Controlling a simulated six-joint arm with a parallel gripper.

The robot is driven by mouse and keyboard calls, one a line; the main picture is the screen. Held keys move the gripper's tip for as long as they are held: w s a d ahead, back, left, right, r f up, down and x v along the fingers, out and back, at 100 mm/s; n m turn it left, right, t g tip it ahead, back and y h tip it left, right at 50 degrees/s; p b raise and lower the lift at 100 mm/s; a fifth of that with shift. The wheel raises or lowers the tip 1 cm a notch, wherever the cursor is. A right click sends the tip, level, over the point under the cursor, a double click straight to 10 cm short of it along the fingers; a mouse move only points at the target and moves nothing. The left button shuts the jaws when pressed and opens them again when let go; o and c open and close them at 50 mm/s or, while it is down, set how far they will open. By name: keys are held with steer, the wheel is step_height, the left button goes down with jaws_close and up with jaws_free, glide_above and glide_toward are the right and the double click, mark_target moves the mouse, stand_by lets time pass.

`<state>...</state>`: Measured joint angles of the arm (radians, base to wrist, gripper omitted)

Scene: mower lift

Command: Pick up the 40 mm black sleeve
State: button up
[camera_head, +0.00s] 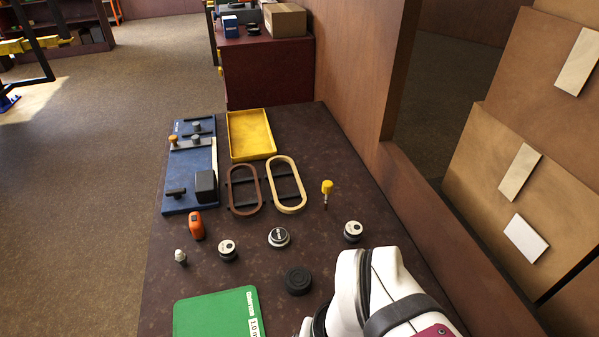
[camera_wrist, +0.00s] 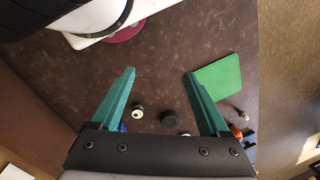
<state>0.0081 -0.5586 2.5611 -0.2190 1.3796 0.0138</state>
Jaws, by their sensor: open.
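My gripper (camera_wrist: 160,73) is open and empty, with two green fingers wide apart above the table. A white-topped round piece (camera_wrist: 138,111) shows beside the left finger. The gripper itself is not visible in the head view.
The green mat (camera_head: 212,312) lies left. Farther back are a yellow tray (camera_head: 251,153), oval rings (camera_head: 287,206) and a blue fixture (camera_head: 200,155). A wooden wall edges the right.

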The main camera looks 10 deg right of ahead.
steer(key=w+f+n+t+h, duration=0.1)
steer(key=w+f+n+h, duration=0.3)
steer(key=n, duration=0.4)
steer(key=w+f+n+t+h, duration=0.1)
steer(key=w+f+n+h, duration=0.4)
steer(key=n, duration=0.4)
steer(key=w+d+f+n+t+h, duration=0.1)
steer(key=w+f+n+h, duration=0.4)
steer(key=n, duration=0.4)
step_height(320, 180, down, 2)
steer(key=shift+f+h, duration=0.25)
steer(key=shift+h, duration=0.35)
steer(key=x, duration=1.5)
steer(key=shift+w+f, duration=0.15)
steer(key=shift+f, duration=0.1)
jaws_close()
